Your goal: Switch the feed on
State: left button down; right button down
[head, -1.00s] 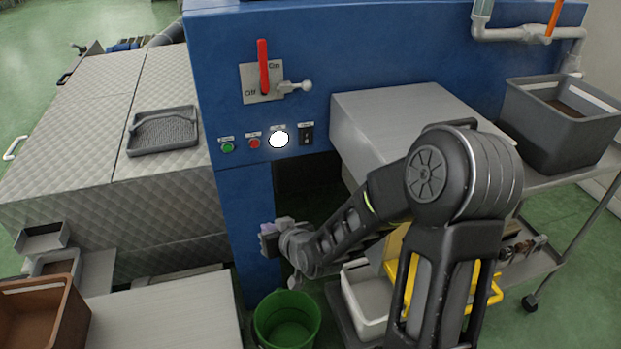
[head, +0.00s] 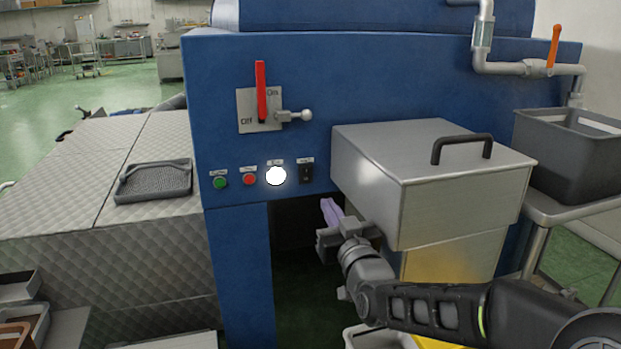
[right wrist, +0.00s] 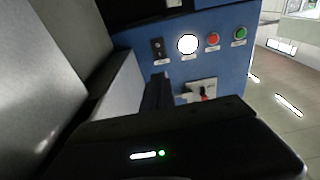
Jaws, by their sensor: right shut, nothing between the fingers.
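The blue machine's front panel carries a black rocker switch (head: 306,173) at the right end of a row with a green button (head: 220,182), a red button (head: 249,179) and a lit white lamp (head: 275,176). Their small labels are unreadable. Above, a red lever (head: 261,92) stands upright on a plate marked Off and On. My right gripper (head: 331,212) is shut and empty, below and slightly right of the rocker switch in the head view. The rocker (right wrist: 157,47) and lamp (right wrist: 187,44) also show in the right wrist view. My left gripper is not visible.
A metal box with a black handle (head: 463,149) juts out just right of my right gripper. A dark opening lies under the panel. A grey mesh tray (head: 153,182) sits on the quilted metal cover at left. A grey crate (head: 570,160) stands at right.

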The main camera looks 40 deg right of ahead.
aim_at(307, 170)
jog(key=b+x, duration=0.2)
jog(key=x, duration=1.1)
jog(key=shift+f+b, duration=0.15)
jog(key=shift+b, duration=0.15)
jog(key=shift+w+d, duration=0.15)
jog(key=shift+w, duration=0.3)
jog(key=shift+r+p, duration=0.35)
jog(key=shift+w+f, duration=0.1)
jog(key=shift+f, duration=0.1)
